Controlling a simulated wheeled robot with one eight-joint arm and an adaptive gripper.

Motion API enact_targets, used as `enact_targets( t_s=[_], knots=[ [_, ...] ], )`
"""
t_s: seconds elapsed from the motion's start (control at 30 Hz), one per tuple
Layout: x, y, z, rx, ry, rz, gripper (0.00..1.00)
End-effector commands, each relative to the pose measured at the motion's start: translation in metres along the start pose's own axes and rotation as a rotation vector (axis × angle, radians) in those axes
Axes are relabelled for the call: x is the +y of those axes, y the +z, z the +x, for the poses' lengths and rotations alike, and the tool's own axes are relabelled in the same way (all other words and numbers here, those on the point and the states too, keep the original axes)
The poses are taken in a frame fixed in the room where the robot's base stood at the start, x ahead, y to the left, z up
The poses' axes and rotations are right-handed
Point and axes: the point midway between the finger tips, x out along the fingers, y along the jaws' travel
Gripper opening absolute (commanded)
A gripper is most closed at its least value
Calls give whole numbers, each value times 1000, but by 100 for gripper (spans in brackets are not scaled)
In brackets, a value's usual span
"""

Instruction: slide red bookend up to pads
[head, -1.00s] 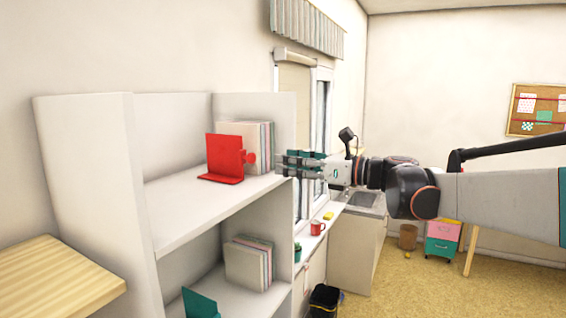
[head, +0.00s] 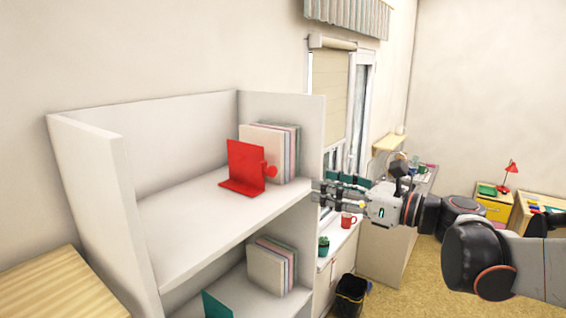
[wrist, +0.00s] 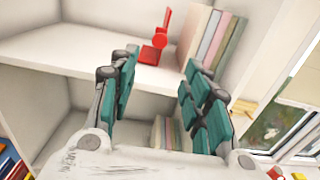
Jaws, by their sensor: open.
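The red bookend (head: 245,167) stands upright on the upper shelf, with its flat foot on the board and a round knob on its right side. It also shows in the wrist view (wrist: 156,50), ahead of my gripper. The upright pads (head: 284,153) stand at the right end of the same shelf, just behind and right of the bookend; in the wrist view the pads (wrist: 205,42) are right of it. My gripper (head: 325,186) is open and empty, in front of the shelf's right end. Its teal fingers (wrist: 157,92) are spread apart.
The white shelf unit (head: 150,205) has an upper front edge and a right side panel near my gripper. A lower shelf holds more pads (head: 272,264) and a teal bookend (head: 216,305). The upper shelf is bare left of the red bookend. A red mug (head: 348,220) stands on the sill.

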Motion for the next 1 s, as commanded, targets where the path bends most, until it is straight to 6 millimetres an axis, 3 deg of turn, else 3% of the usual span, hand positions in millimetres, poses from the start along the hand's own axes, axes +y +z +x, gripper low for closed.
enact_targets(
  t_s=[0.6, 0.8, 1.0],
  knots=[
    [1, -1, 109, 0, 4, 0, 44],
    [0, -1, 128, 0, 2, 0, 44],
    [0, -1, 134, 0, 1, 0, 44]
  ],
)
